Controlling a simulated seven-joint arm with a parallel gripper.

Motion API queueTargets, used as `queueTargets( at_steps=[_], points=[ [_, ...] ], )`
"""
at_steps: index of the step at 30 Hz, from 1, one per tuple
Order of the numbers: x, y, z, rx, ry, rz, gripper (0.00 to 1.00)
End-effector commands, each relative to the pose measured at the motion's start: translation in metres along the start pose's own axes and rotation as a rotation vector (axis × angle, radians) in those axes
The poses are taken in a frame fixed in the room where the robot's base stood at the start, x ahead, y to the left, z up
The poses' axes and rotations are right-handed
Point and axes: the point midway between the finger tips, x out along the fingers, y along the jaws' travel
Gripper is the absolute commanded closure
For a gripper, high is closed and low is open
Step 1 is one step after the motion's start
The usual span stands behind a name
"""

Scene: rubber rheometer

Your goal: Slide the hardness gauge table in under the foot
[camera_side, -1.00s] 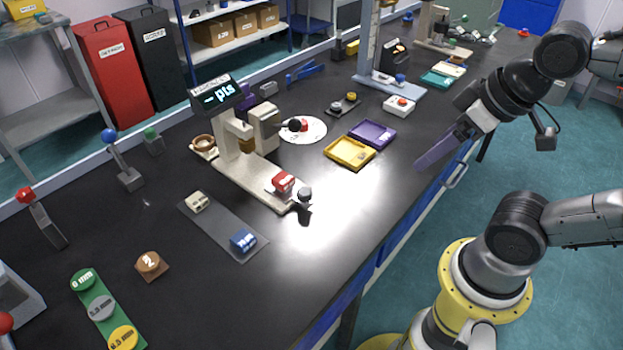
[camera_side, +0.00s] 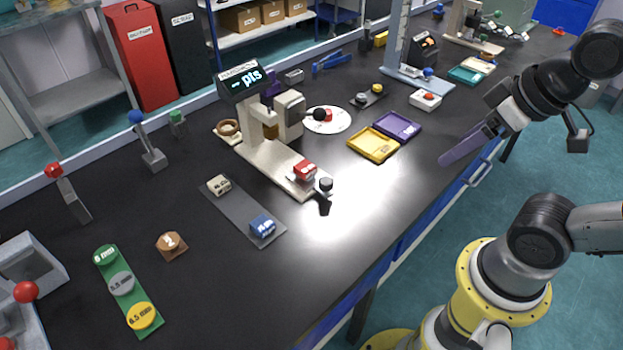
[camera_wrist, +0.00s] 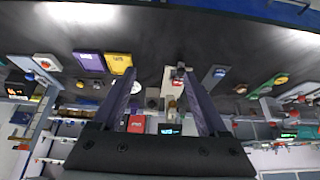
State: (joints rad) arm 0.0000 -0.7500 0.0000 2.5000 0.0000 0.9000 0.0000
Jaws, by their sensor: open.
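The hardness gauge (camera_side: 262,130) is a beige stand with a lit display reading "pts" on its post. Its table (camera_side: 297,179) is at the near end of the long beige base and carries a red block (camera_side: 304,170). A dark knob (camera_side: 326,184) sticks out in front. A brass-coloured part, seemingly the foot (camera_side: 271,131), shows under the gauge head, away from the table. My gripper (camera_side: 441,160) is open and empty, high to the right of the gauge. In the wrist view its purple fingers (camera_wrist: 157,72) are spread, with the gauge (camera_wrist: 171,92) far beyond them.
Yellow (camera_side: 373,145) and purple (camera_side: 400,127) trays lie right of the gauge. A grey mat (camera_side: 240,208) with two blocks lies left of the base.

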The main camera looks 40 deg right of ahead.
Motion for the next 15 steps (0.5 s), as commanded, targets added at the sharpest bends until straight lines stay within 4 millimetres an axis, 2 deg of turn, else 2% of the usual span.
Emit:
queueTargets(
  at_steps=[6, 8, 10, 13, 15],
  points=[
    [0.000, 0.000, 0.000, 0.000, 0.000, 0.000, 0.24],
    [0.000, 0.000, 0.000, -0.001, 0.000, 0.000, 0.31],
    [-0.001, 0.000, 0.002, -0.005, -0.010, 0.000, 0.31],
    [-0.011, 0.000, -0.009, -0.012, 0.000, 0.000, 0.31],
    [-0.017, -0.001, -0.023, -0.020, -0.011, -0.002, 0.31]
  ],
)
